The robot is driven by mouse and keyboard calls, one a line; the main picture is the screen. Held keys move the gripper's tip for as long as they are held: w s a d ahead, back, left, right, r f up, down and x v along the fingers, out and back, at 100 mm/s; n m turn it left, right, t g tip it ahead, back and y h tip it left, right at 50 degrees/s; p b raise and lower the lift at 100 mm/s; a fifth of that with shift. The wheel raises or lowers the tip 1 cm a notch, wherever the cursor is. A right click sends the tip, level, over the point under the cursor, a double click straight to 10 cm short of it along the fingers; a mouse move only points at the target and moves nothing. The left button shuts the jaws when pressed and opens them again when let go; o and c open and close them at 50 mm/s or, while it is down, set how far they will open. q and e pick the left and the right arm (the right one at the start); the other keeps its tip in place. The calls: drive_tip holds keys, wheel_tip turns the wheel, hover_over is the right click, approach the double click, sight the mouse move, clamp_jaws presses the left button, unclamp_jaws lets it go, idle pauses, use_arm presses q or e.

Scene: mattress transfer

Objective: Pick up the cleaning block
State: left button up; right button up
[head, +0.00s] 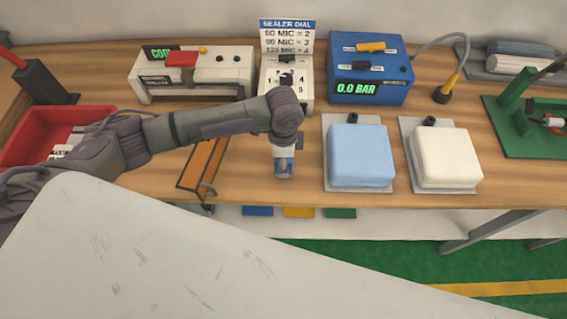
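I cannot tell for sure which thing is the cleaning block. My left arm comes in from the left and bends down over the wooden bench. My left gripper (283,170) points down near the bench's front edge, left of the light blue pad. It is small and seen from above, with a bluish part at its end. I cannot tell whether its fingers are open or hold anything. My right gripper is not in view.
A light blue pad (359,155) and a white pad (444,156) lie on grey plates. Behind stand a white device (195,75), the sealer dial (287,75) and a blue pressure box (370,70). A red tray (30,140) is left; a green fixture (520,120) is right.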

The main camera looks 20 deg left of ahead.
use_arm(q)
drive_tip(key=shift+f+p, duration=0.3)
drive_tip(key=shift+f, duration=1.5)
clamp_jaws()
drive_tip(key=shift+r, duration=0.1)
